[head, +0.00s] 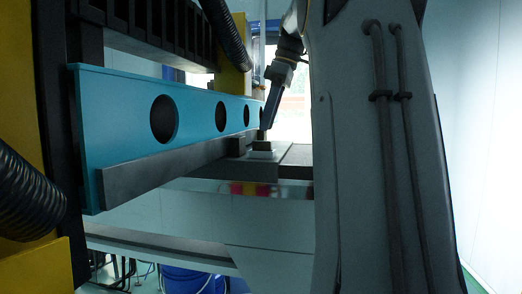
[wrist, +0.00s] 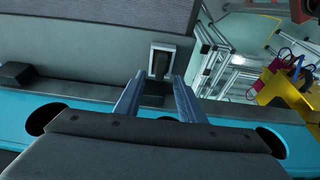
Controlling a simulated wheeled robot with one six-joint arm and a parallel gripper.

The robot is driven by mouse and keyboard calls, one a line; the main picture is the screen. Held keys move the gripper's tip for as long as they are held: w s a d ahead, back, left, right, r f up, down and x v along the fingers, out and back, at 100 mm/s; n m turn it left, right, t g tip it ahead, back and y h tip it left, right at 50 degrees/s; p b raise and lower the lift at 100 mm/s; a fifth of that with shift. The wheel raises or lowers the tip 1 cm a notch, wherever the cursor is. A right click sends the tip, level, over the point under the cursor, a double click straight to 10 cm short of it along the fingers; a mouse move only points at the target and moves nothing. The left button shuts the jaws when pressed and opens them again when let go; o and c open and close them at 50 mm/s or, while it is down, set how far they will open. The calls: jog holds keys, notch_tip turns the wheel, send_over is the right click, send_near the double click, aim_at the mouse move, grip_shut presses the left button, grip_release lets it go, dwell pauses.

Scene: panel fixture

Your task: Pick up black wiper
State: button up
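A small black block in a white-rimmed base (wrist: 161,60), which may be the black wiper, sits on the grey surface just beyond my fingertips in the wrist view. In the head view the black block (head: 262,146) stands on its pale base at the ledge's far end. My gripper (wrist: 157,78) is open, its two grey fingers apart. A dark part shows between the fingers; I cannot tell whether it belongs to the block. No contact is visible. In the head view the gripper (head: 264,128) is small, pointing down just above the block.
A blue panel (head: 196,118) with round holes runs along the left, with a grey bar (head: 165,172) on its front. Another black block (wrist: 14,74) sits left of the white-rimmed base. Yellow equipment (wrist: 283,80) stands beyond the surface at right.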

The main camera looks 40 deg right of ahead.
aim_at(257, 145)
jog(key=shift+p+x, duration=0.7)
jog(key=shift+x, duration=1.7)
jog(key=shift+s, duration=0.1)
jog(key=shift+c, duration=0.4)
grip_shut()
